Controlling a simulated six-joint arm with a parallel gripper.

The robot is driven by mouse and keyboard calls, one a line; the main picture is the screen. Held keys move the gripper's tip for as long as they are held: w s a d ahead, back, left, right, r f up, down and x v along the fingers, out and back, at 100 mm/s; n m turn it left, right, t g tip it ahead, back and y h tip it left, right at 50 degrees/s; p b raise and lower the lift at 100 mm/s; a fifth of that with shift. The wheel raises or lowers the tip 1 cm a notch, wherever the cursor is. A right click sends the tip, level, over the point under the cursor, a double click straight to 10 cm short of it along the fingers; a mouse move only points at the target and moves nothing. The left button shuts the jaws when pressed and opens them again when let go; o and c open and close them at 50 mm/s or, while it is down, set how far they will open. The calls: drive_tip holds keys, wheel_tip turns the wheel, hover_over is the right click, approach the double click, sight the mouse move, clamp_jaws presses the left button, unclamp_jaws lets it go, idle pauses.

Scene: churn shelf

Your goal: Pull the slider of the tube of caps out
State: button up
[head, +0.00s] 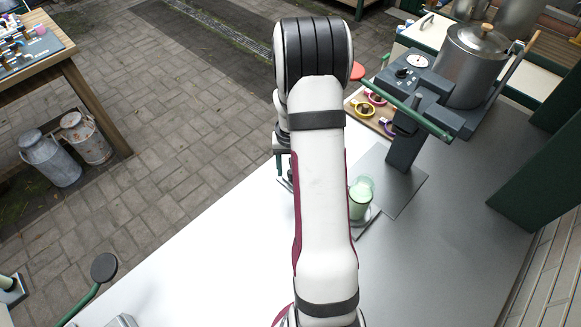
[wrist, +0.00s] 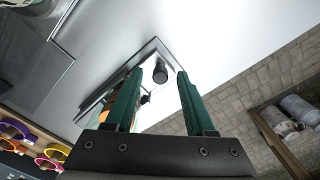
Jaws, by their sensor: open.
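My gripper (wrist: 159,74) is open in the wrist view, its two green fingers apart. A small dark rounded knob (wrist: 160,75) shows between and beyond the fingertips; I cannot tell whether it is the slider. It stands by a flat grey metal plate (wrist: 150,49), and no contact with the fingers shows. A smaller dark piece is partly hidden by the left finger. In the head view my arm covers most of the gripper. I cannot clearly identify the tube of caps; part of it may be hidden behind my arm or fingers.
The front left worktop is mostly clear.

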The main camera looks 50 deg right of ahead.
drive_tip(key=shift+f, duration=0.25)
clamp_jaws()
drive_tip(key=shift+r, duration=0.1)
idle(1.2)
